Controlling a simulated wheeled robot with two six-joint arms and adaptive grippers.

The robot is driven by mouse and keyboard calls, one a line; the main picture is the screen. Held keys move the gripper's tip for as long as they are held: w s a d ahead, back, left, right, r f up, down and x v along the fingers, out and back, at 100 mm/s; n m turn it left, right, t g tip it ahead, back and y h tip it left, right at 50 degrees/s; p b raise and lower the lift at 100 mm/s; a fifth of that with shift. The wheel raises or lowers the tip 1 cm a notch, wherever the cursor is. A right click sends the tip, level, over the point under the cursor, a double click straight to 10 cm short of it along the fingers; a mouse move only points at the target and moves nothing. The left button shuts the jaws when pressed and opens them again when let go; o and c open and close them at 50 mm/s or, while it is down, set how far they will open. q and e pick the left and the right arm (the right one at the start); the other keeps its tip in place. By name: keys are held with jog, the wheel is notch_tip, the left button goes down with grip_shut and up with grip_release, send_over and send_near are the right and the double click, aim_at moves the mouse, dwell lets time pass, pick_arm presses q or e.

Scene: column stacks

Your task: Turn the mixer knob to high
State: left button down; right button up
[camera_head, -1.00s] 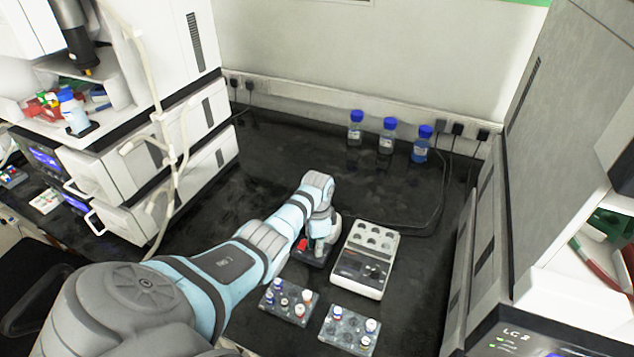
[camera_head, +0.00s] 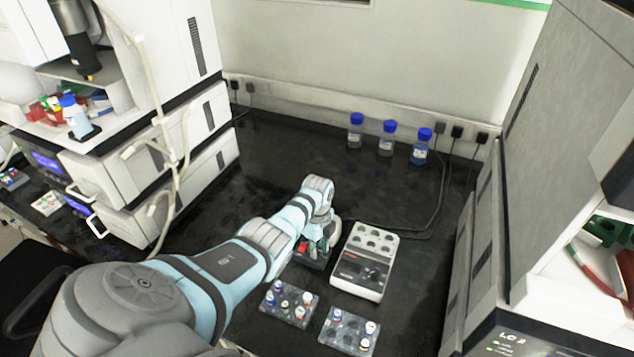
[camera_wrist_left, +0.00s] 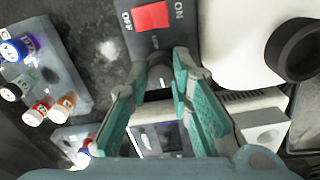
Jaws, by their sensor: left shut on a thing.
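The mixer is a small device with a dark front panel (camera_wrist_left: 205,20) marked ON and OFF, and a red switch (camera_wrist_left: 152,16). A white body with a black round cup (camera_wrist_left: 297,50) is at the right of the left wrist view. In the head view the mixer (camera_head: 310,259) is partly hidden behind my left arm, and its red switch shows. My left gripper (camera_wrist_left: 166,76), with teal fingers, is shut on the dark knob (camera_wrist_left: 158,82) below the switch. The fingers hide most of the knob, so its setting cannot be read. My right gripper is not in view.
A white block device (camera_head: 363,262) with round wells stands close at the right. Two vial racks (camera_head: 289,303) (camera_head: 347,332) are in front. Blue-capped bottles (camera_head: 388,139) stand by the back wall. The bench behind the mixer is clear.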

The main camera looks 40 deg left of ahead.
pick_arm(q)
jog(key=shift+m, duration=0.5)
jog(key=c, duration=1.7)
grip_release()
jog(key=shift+d, duration=0.1)
jog(key=shift+w, duration=0.1)
notch_tip(320, 180, up, 12)
jog(key=shift+f, duration=0.1)
